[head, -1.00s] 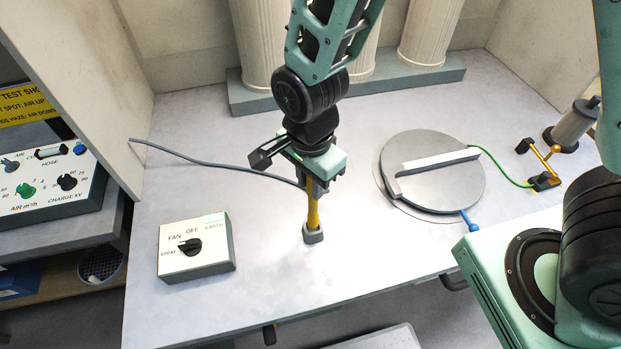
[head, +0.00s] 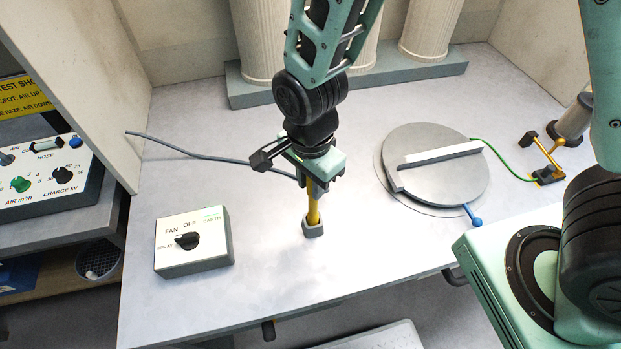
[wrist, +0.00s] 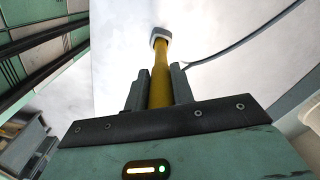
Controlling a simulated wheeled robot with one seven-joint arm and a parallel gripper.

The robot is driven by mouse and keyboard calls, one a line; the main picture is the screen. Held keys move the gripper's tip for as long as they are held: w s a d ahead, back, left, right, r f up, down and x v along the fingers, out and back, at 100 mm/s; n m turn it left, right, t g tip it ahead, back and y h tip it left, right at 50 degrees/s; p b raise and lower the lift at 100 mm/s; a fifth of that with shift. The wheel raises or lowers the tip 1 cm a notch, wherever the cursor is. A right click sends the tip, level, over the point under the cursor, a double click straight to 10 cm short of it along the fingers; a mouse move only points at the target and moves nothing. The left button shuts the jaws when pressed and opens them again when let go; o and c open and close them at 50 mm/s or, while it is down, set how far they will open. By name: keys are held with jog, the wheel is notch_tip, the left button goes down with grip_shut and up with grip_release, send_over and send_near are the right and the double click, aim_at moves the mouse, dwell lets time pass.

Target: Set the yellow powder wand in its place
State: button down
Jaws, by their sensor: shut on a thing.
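The yellow powder wand (head: 313,207) stands nearly upright above the grey table, below my gripper (head: 312,182). My gripper is shut on it; in the wrist view the wand (wrist: 160,75) runs out between the two dark fingers (wrist: 156,88). I cannot tell whether this block is a holder or part of the wand. The wand's upper end is hidden by my gripper. A blue-grey hose (head: 205,155) runs left from beside my gripper.
A switch box (head: 193,258) with a black knob is at the front left. A grey round plate with a pale bar (head: 455,180) lies to the right, with a green cable (head: 507,168) leading to a yellow-armed stand (head: 550,168). White columns (head: 258,45) stand behind.

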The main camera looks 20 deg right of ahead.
jog(key=shift+f+b, duration=0.55)
jog(key=shift+f, duration=0.4)
jog(key=c, duration=1.1)
grip_release()
jog(key=shift+r, duration=0.2)
notch_tip(320, 180, up, 17)
jog(key=shift+r+b, duration=0.1)
jog(key=shift+b, duration=0.55)
jog(key=s+d+f+n+b, duration=0.1)
jog(key=s+f+n, duration=0.1)
jog(key=s+n, duration=0.2)
jog(key=s+d+f+n+b, duration=0.1)
jog(key=s+d+f+n, duration=0.1)
jog(key=n, duration=0.7)
jog(key=s+d+f+n+b, duration=0.1)
jog(key=s+f+n, duration=0.1)
jog(key=s+n, duration=0.3)
jog(key=shift+s+d+f+n+y, duration=0.1)
jog(key=shift+s+d+n+y, duration=0.25)
jog(key=shift+n, duration=0.55)
